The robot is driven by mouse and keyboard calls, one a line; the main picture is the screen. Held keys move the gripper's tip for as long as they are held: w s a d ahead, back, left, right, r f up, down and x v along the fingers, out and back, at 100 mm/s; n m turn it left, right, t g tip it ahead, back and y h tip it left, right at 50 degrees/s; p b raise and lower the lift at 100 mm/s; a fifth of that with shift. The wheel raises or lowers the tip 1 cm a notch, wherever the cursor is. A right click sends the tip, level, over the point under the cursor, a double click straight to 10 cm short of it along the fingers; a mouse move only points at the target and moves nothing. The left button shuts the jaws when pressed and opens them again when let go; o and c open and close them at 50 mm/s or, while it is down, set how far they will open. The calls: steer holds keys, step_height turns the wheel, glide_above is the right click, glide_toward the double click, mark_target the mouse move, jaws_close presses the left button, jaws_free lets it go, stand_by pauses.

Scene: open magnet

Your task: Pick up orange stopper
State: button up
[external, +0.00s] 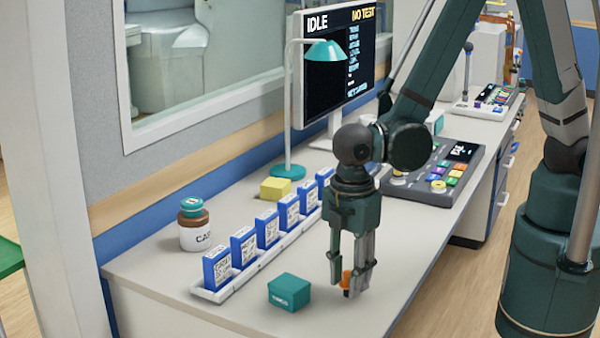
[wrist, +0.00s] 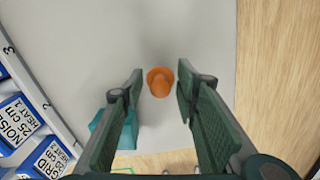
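The orange stopper (wrist: 160,81) stands on the pale counter, between and slightly beyond the fingertips in the wrist view. In the external view the stopper (external: 346,280) shows partly between the fingers, its lower part dark. My gripper (external: 348,285) points straight down over it, and in the wrist view my gripper (wrist: 158,90) is open, with a gap on both sides of the stopper. Whether the fingertips touch the counter is hard to tell.
A teal box (external: 289,292) sits just left of my gripper. A white rack (external: 262,262) of blue cards runs behind it, with a brown jar (external: 194,226) and yellow block (external: 275,189). The counter's right edge (wrist: 237,60) is close.

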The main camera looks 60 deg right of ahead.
steer(key=shift+f, duration=0.7)
steer(key=c, duration=0.6)
